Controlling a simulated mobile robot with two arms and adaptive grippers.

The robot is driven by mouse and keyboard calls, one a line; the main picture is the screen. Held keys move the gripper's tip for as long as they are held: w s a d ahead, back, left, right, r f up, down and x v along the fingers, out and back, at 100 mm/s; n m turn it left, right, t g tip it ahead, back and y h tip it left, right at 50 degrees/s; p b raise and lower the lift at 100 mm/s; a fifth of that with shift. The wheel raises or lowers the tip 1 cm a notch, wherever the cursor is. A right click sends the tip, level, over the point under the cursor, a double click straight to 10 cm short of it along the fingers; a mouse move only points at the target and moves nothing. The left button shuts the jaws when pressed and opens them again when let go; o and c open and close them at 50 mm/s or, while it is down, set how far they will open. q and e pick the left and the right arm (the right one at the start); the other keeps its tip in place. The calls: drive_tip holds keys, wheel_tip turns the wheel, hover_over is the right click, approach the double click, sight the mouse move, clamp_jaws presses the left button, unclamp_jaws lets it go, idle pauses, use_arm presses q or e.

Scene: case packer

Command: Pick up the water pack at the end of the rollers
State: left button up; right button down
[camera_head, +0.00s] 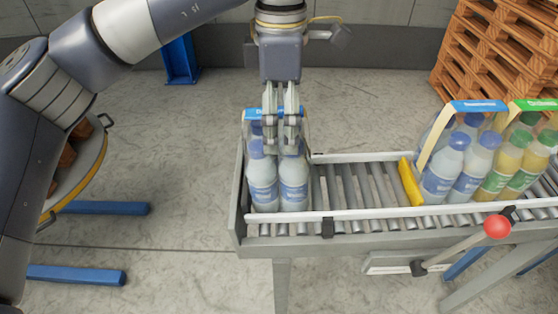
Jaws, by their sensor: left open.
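A water pack (278,184) of clear bottles with blue caps stands upright at the left end of the roller conveyor, against the end wall. It has a blue carrying strap (258,113) across its top. My left gripper (281,148) points straight down over the middle of this pack. Its fingers are open and at the height of the strap and bottle caps, and they hide part of both. I cannot tell whether the fingers touch the strap. My right gripper is not in view.
A yellow stop bar (410,181) crosses the rollers (357,185). Beyond it stand another water pack (459,163) and a green-capped juice pack (510,161). A red-knobbed lever (497,227) juts from the front. Wooden pallets (497,50) are stacked at the back right.

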use_arm(q)
drive_tip(key=shift+a+f, duration=0.1)
drive_tip(key=shift+f, duration=1.05)
drive_tip(key=c, duration=1.2)
drive_tip(key=shift+c, duration=0.7)
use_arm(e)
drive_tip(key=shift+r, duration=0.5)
use_arm(q)
drive_tip(key=shift+r, duration=0.1)
